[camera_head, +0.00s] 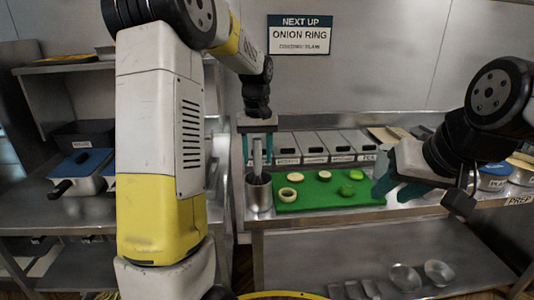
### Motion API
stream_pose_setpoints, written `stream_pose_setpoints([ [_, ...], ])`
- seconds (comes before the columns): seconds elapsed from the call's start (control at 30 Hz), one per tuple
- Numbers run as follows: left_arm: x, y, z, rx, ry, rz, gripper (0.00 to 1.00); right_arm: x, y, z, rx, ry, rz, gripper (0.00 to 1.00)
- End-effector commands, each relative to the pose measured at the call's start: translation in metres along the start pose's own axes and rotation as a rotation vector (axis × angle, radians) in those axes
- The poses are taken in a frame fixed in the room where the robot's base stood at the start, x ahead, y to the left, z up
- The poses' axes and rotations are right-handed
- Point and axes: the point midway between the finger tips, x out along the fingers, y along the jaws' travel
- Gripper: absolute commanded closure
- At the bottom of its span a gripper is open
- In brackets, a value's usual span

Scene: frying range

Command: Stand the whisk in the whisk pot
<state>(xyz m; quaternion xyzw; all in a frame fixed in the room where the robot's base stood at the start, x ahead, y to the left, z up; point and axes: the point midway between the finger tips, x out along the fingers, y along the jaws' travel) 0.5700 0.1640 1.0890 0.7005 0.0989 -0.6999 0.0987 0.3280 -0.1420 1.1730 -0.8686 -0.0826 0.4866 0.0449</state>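The whisk pot (259,196) is a metal cylinder standing upright at the left end of the counter, beside the green board. The whisk's grey handle (257,156) rises nearly upright from the pot's mouth; its lower part is hidden inside. My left gripper (257,161) points down above the pot. Its two teal fingers stand apart on either side of the handle, with visible gaps. My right gripper (396,189) is at the right end of the green board, with its teal fingers apart and nothing seen between them.
The green board (318,200) carries onion slices and green pieces. Several labelled bins (314,149) line the back. Blue-lidded pans (84,164) stand on the left counter. Labelled containers (494,177) stand at the right. Bowls (405,278) lie on the lower shelf.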

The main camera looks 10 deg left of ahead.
Motion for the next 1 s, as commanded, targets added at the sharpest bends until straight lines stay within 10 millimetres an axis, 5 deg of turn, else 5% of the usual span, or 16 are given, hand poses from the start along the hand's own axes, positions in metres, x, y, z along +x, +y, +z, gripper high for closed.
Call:
stream_pose_setpoints([
  [0.27,-0.005,0.000,-0.001,0.000,0.002,0.001,0.50,0.000,0.000,0.000,0.000,0.000,0.000,0.64],
  [0.77,-0.076,0.000,0.001,0.001,0.003,0.002,0.50,0.000,0.000,0.000,0.000,0.000,0.000,0.64],
  [1.0,-0.102,-0.011,0.041,0.059,0.080,0.065,0.50,0.000,0.000,0.000,0.000,0.000,0.000,0.64],
])
